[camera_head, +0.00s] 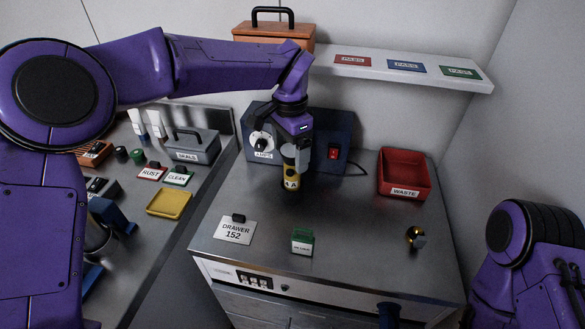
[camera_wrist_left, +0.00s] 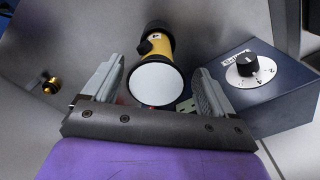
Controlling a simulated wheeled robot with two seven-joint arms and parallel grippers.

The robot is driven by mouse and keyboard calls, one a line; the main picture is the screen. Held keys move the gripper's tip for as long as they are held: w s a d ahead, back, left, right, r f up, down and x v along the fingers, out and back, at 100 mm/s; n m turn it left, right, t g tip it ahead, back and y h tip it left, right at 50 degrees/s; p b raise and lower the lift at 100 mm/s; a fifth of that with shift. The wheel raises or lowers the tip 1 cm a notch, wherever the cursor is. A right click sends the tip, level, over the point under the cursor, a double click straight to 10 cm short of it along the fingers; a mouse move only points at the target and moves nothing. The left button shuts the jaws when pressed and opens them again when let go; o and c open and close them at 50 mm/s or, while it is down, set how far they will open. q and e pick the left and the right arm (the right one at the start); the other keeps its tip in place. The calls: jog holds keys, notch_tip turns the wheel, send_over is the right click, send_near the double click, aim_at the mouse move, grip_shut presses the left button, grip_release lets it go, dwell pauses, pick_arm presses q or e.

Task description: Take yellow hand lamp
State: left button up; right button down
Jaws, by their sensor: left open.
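The yellow hand lamp (camera_head: 291,184) stands on the grey worktop in front of the dark blue box, partly hidden by my left gripper in the head view. In the left wrist view the lamp (camera_wrist_left: 159,44) shows a round white face toward the camera, a yellow body and a black far end. My left gripper (camera_head: 291,160) is directly above it, pointing down. Its two fingers are open, one on each side of the lamp in the left wrist view (camera_wrist_left: 159,70); I cannot tell whether they touch it. My right gripper is out of view; part of its arm shows at right.
The blue box (camera_head: 340,135) with a dial and red switch stands close behind the lamp.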

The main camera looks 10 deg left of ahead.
aim_at(292, 174)
pick_arm(q)
jog(key=f, duration=0.1)
jog(key=f+p, duration=0.1)
jog(key=f, duration=0.1)
jog(key=shift+w+d, duration=0.1)
jog(key=shift+d, duration=0.1)
jog(key=shift+f, duration=0.3)
jog(key=c, duration=1.2)
